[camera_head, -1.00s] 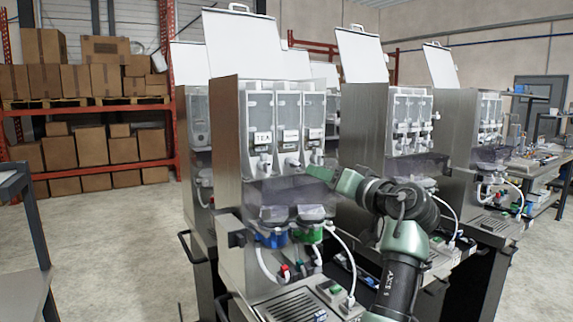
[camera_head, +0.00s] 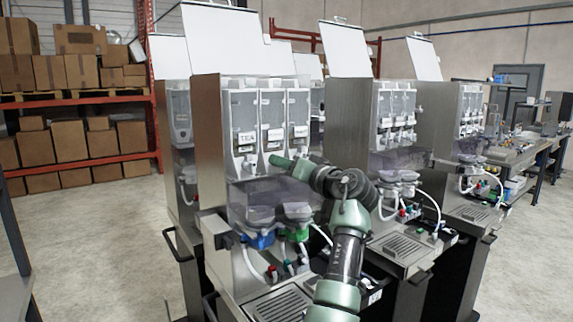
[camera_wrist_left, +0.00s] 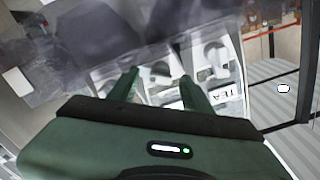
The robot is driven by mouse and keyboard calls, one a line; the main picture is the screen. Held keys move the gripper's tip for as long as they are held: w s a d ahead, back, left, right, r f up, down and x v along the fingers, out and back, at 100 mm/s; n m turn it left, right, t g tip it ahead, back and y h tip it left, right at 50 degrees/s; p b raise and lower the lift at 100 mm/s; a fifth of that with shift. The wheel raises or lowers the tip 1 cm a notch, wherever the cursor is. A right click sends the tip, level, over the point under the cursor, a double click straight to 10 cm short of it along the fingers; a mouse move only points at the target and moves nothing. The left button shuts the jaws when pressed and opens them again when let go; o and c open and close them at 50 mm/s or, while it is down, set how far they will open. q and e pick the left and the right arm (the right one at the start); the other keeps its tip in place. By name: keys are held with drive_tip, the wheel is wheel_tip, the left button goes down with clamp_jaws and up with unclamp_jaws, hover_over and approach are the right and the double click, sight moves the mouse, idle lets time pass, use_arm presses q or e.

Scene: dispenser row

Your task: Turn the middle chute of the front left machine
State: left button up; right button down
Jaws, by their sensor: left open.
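The front left machine (camera_head: 208,140) stands in the middle of the head view, with three clear dispensers side by side. Its left dispenser carries a TEA label (camera_head: 245,138). My left gripper (camera_head: 272,159) is at the foot of the middle dispenser. In the wrist view the left gripper (camera_wrist_left: 158,84) is open, one finger on each side of the chute. Contact cannot be told. My right gripper is not in view.
A similar machine (camera_head: 345,120) stands close on the right. Shelves with boxes (camera_head: 75,140) are behind, with open floor at left.

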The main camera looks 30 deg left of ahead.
use_arm(q)
clamp_jaws()
drive_tip(key=shift+n+b, duration=5.5)
drive_tip(key=shift+n, duration=6.4)
